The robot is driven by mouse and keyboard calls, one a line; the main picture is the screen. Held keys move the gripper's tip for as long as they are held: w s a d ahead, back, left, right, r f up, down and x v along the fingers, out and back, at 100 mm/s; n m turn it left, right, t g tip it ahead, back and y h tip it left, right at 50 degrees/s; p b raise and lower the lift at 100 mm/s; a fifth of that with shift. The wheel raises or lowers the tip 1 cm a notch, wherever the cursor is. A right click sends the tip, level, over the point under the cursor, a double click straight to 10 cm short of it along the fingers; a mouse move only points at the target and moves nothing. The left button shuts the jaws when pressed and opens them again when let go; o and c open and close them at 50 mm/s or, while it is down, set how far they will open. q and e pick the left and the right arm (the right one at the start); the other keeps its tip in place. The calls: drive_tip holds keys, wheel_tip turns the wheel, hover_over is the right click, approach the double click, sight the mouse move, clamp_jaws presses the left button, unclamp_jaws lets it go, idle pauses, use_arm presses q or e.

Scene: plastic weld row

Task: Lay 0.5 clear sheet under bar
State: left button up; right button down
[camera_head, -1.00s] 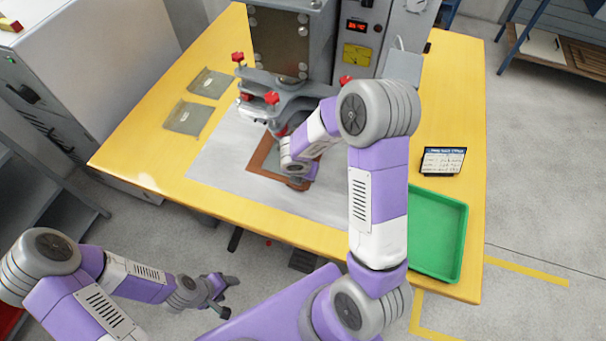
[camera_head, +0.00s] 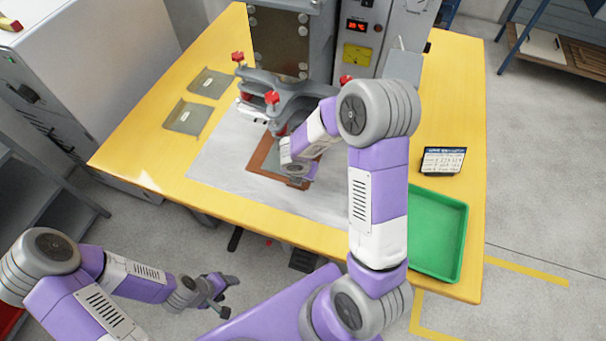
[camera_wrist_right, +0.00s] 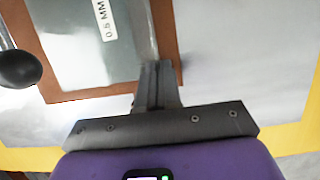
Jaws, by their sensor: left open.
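The clear sheet (camera_wrist_right: 75,45), greyish with a white "0.5 MM" label, lies over a brown pad (camera_wrist_right: 100,90) in the right wrist view, with brown showing around its edges. In the head view the brown pad (camera_head: 257,160) is on the white mat below the press, partly behind my right arm. My right gripper (camera_wrist_right: 155,75) has its fingers together at the sheet's near right edge and appears to pinch it. In the head view its fingertips are hard to make out. My left gripper (camera_head: 224,296) is open and empty, in front of the table.
The grey press (camera_head: 300,85) with red knobs stands behind the pad, its lower part overhanging the work area. Two grey sheets (camera_head: 184,117) lie at the left of the yellow table. A green tray (camera_head: 437,235) and a small display (camera_head: 443,161) are at the right. A dark ball-ended lever (camera_wrist_right: 18,69) is near the sheet.

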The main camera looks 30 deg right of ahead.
drive_tip(key=shift+f, duration=0.15)
drive_tip(key=c, duration=1.2)
unclamp_jaws()
drive_tip(key=shift+c, duration=0.2)
drive_tip(key=shift+r, duration=0.2)
drive_tip(key=shift+r+p, duration=1.4)
drive_tip(key=shift+r, duration=0.05)
drive_tip(key=shift+s+a, duration=0.3)
drive_tip(key=shift+a, duration=0.1)
drive_tip(key=s+a, duration=0.1)
drive_tip(key=s+a+b, duration=0.1)
drive_tip(key=shift+s+a+r+b, duration=0.1)
drive_tip(key=shift+a+r+b, duration=0.15)
drive_tip(key=shift+a+b, duration=0.05)
drive_tip(key=shift+s+a+r+b, duration=0.15)
drive_tip(key=shift+s+a+b, duration=0.05)
drive_tip(key=shift+s+a, duration=0.45)
drive_tip(key=shift+s+a+r+b, duration=0.15)
drive_tip(key=shift+s+a+b, duration=0.05)
drive_tip(key=shift+s+a, duration=0.45)
